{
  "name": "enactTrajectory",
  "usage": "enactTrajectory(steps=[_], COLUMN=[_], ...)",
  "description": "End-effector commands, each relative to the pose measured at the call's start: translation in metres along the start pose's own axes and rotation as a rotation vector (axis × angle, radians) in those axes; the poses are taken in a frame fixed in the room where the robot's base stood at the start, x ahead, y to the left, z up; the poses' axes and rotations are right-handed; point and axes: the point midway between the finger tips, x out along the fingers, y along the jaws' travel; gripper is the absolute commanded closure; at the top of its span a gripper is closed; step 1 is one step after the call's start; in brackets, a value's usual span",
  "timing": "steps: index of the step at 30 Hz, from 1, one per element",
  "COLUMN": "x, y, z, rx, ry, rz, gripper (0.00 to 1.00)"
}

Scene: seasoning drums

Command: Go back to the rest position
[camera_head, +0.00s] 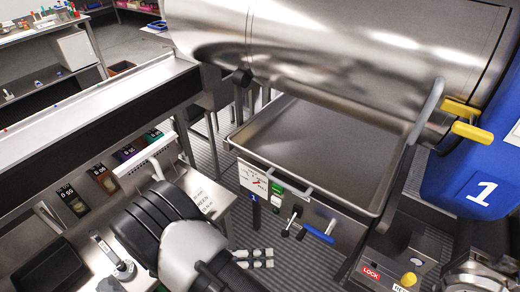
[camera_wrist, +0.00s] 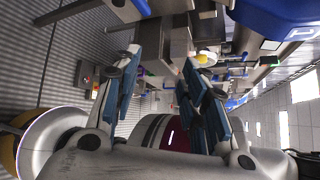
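My gripper (camera_wrist: 162,60) shows in the wrist view with its two blue-padded fingers apart and nothing between them. In the head view my gripper (camera_head: 256,258) is low in the picture, just right of my white and black arm link. It is in front of the steel tray's control panel and over the ribbed floor, apart from both. The steel drum (camera_head: 330,40) fills the top right. The wide steel tray (camera_head: 318,150) below it looks empty.
A yellow-handled lever (camera_head: 468,120) sits beside a blue panel (camera_head: 480,190) marked 1. A blue handle (camera_head: 318,233) sticks out of the tray's front. Seasoning containers (camera_head: 100,178) line a shelf at left. A long conveyor-like steel channel (camera_head: 90,115) runs behind them.

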Motion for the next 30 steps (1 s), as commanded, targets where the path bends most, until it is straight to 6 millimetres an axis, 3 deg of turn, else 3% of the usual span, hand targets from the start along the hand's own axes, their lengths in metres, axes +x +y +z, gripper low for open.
enactTrajectory(steps=[1,6,13,21,30], x=[-0.001,0.004,0.016,0.028,0.034], y=[-0.017,-0.074,-0.152,-0.236,-0.307], z=[0.014,0.043,0.064,0.064,0.045], rx=[0.091,0.433,0.917,1.497,2.132], ry=[0.069,0.319,0.653,1.040,1.469], rz=[0.025,0.089,0.121,0.093,0.008], gripper=[0.60,0.60,0.60,0.60,0.60])
